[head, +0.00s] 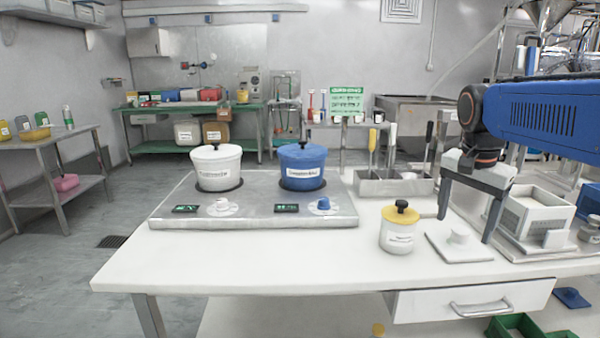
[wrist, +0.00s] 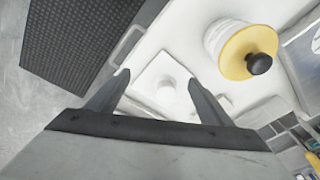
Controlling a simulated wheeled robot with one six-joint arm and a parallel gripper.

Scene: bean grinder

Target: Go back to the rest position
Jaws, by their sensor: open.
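My gripper (head: 464,213) hangs from the blue arm at the right of the head view, fingers pointing down and spread apart with nothing between them. In the wrist view my gripper (wrist: 158,92) is open above a white square plate with a round knob (wrist: 167,92). The same white knobbed plate (head: 478,249) lies on the white table (head: 250,265), just below the fingers. A white jar with a yellow lid and black knob (head: 399,227) stands upright left of it, apart from the gripper. It also shows in the wrist view (wrist: 242,48).
A metal panel (head: 180,220) holds a white pot (head: 216,168) and a blue pot (head: 302,166). A utensil tray (head: 392,186) stands behind the jar. A grey-white box (head: 535,215) is right of my gripper. The front left of the table is clear.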

